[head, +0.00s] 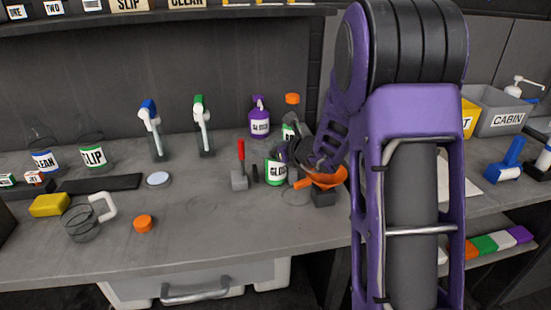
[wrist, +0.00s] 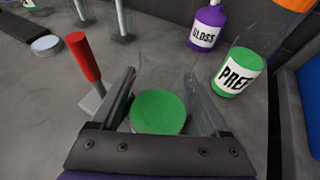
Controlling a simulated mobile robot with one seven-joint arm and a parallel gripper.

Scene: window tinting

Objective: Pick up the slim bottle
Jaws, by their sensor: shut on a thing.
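A green bottle (head: 275,172) with a white label stands on the grey bench in the head view; the label begins with "GL" and is partly covered. My gripper (head: 284,153) is at its upper part, reaching in from the right. In the wrist view the round green top of this bottle (wrist: 158,112) lies between the two fingers of my gripper (wrist: 160,82), which is shut on it. The bottle appears upright; whether its base touches the bench is hard to tell.
A red-handled tool (wrist: 85,60) stands close left of my gripper. A purple GLOSS bottle (wrist: 208,25) and a green PREP bottle (wrist: 238,72) stand behind. The bench front is mostly clear near an orange cap (head: 143,223).

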